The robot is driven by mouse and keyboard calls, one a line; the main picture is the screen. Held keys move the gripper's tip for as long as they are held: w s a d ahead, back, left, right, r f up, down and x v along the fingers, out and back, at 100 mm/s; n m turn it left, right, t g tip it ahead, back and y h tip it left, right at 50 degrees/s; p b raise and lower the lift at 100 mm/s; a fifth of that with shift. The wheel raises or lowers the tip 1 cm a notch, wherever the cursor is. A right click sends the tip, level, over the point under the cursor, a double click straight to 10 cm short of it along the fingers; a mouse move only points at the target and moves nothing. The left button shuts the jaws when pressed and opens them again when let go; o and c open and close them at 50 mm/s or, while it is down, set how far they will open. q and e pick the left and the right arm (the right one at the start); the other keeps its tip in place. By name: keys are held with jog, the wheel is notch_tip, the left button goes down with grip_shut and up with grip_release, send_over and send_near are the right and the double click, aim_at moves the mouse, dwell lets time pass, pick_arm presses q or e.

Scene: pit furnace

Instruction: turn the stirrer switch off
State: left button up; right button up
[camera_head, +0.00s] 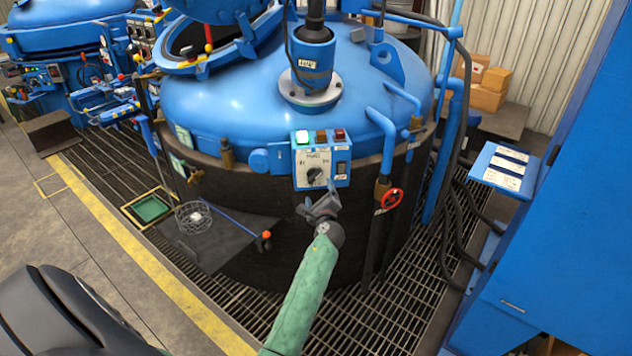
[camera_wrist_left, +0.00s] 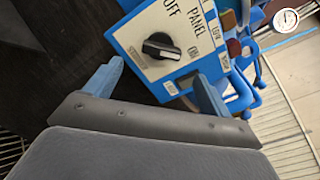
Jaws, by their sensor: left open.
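The stirrer switch is likely the black rotary knob (camera_head: 315,176) on the white face of a blue control panel (camera_head: 300,187). OFF is marked on one side of it and ON on the other. In the left wrist view the knob (camera_wrist_left: 160,47) lies beyond the fingers, and its grip bar runs toward the ON mark. My left gripper (camera_head: 320,199), at the end of a green-sleeved arm, is just below the panel. In the left wrist view its blue fingers (camera_wrist_left: 158,78) are spread and empty, with the knob apart from them. My right gripper is out of view.
A wire basket (camera_head: 193,216) is at lower left. A blue cabinet (camera_head: 575,190) fills the right.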

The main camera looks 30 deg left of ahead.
aim_at(316, 178)
pick_arm(q)
jog(key=shift+p+x, duration=1)
jog(key=shift+x, duration=2.9)
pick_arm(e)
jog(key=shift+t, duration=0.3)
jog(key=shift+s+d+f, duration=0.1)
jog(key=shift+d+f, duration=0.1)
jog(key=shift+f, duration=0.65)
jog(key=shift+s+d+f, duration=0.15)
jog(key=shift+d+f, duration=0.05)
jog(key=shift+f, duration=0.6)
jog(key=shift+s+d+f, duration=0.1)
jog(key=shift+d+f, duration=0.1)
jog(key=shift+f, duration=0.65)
pick_arm(q)
jog(key=shift+r, duration=0.15)
jog(key=shift+c, duration=0.2)
jog(key=c, duration=0.9)
